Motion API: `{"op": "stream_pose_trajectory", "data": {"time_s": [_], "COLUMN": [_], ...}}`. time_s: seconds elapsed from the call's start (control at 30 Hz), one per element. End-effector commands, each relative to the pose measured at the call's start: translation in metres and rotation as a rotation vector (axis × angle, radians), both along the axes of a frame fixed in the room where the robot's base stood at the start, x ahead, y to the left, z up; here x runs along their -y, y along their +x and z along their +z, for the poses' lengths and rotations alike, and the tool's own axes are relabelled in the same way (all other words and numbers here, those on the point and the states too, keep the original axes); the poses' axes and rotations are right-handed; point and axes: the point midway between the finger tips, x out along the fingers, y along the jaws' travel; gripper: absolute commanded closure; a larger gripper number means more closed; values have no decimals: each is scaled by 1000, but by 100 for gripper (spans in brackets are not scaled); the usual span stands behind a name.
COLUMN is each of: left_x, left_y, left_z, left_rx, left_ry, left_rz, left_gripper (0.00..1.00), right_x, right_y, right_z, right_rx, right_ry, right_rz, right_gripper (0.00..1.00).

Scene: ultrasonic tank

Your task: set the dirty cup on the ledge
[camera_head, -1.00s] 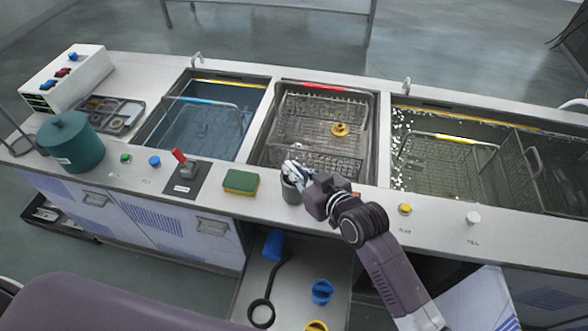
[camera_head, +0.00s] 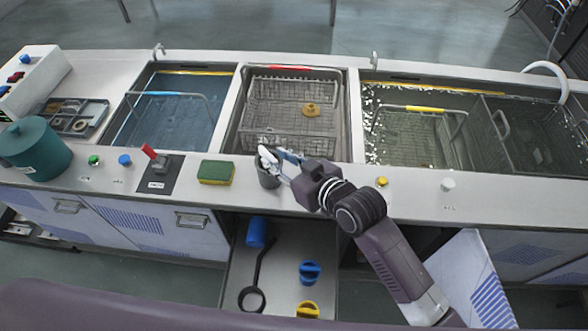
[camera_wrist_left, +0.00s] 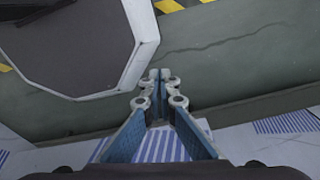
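A dark grey cup (camera_head: 267,177) stands upright on the front ledge (camera_head: 330,180) of the sink unit, below the middle basin. My right gripper (camera_head: 275,160) is at the cup from the right, with its pale fingers spread at the rim. The fingers hide part of the cup's top, and I cannot tell if they touch it. In the left wrist view my left gripper (camera_wrist_left: 158,78) has its fingertips together with nothing between them. It is not visible in the head view.
A green and yellow sponge (camera_head: 216,173) lies left of the cup. A red-handled switch (camera_head: 150,152), small buttons and a teal pot (camera_head: 38,152) are further left. Yellow (camera_head: 382,182) and white (camera_head: 448,185) knobs are on the right. An open drawer below holds blue and yellow items.

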Motion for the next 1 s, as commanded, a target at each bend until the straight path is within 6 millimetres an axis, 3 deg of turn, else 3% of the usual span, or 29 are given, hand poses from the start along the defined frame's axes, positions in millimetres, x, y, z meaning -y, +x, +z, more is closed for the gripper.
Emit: {"op": "stream_pose_trajectory", "data": {"time_s": [0.4,1.0], "left_x": [0,0], "left_y": [0,-1], "left_z": [-11,-11], "left_rx": [-1,-1], "left_ry": [0,0], "left_rz": [0,0], "left_gripper": [100,100], "right_x": [43,48], "right_y": [-43,-49], "right_z": [24,29], "right_rx": [0,0], "right_ry": [-1,0], "right_rz": [1,1], "right_gripper": [73,73]}}
